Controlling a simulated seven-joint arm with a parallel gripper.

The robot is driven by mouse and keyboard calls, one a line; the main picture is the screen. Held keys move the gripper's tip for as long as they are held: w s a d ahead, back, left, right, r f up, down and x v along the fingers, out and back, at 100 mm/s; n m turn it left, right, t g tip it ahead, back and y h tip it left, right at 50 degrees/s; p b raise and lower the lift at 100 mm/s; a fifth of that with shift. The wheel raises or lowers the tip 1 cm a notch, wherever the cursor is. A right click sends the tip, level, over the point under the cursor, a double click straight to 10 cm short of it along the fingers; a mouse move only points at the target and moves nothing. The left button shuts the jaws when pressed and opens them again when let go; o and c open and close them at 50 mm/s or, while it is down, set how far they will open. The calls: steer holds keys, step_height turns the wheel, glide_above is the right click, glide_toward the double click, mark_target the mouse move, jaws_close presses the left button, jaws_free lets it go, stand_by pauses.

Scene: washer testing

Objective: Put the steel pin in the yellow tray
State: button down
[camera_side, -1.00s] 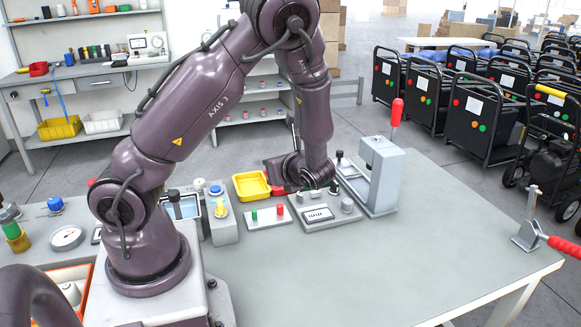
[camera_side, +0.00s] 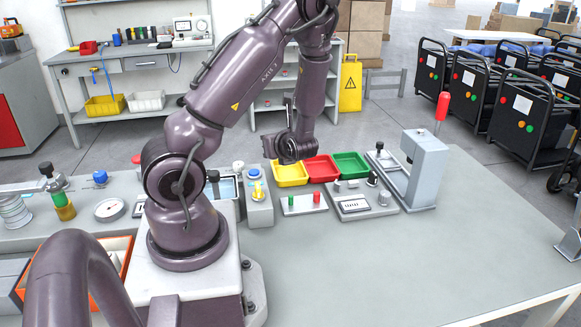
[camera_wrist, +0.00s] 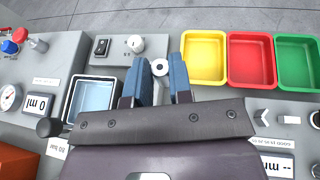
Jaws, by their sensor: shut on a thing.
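My gripper (camera_wrist: 160,68) is shut on a small round pale-grey piece, which I take to be the steel pin (camera_wrist: 160,67). It is seen end-on between the blue fingertips, with a dark centre; its length is hidden. The yellow tray (camera_wrist: 204,56) is just right of the fingers in the wrist view and looks empty. In the side view my gripper (camera_side: 288,150) is at the left back of the yellow tray (camera_side: 291,177) and covers part of it. The pin cannot be made out there.
A red tray (camera_wrist: 251,59) and a green tray (camera_wrist: 298,62) stand right of the yellow one. A blue-lined bin (camera_wrist: 93,98) and a switch box (camera_wrist: 118,48) are to the left. A meter panel (camera_side: 362,198) and a press (camera_side: 425,170) stand to the right. The front table is clear.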

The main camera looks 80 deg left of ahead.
steer(key=w+a+f, duration=0.2)
steer(key=a, duration=0.1)
steer(key=w+a+f, duration=0.1)
steer(key=a+f, duration=0.2)
steer(key=w+a+f, duration=0.2)
steer(key=a+f, duration=0.1)
steer(key=shift+w+f, duration=0.15)
steer(key=shift+w, duration=0.15)
steer(key=shift+w+a+f, duration=0.1)
steer(key=shift+a+f, duration=0.05)
steer(key=shift+f, duration=1.55)
steer(key=shift+f, duration=0.15)
steer(key=c, duration=1)
jaws_free()
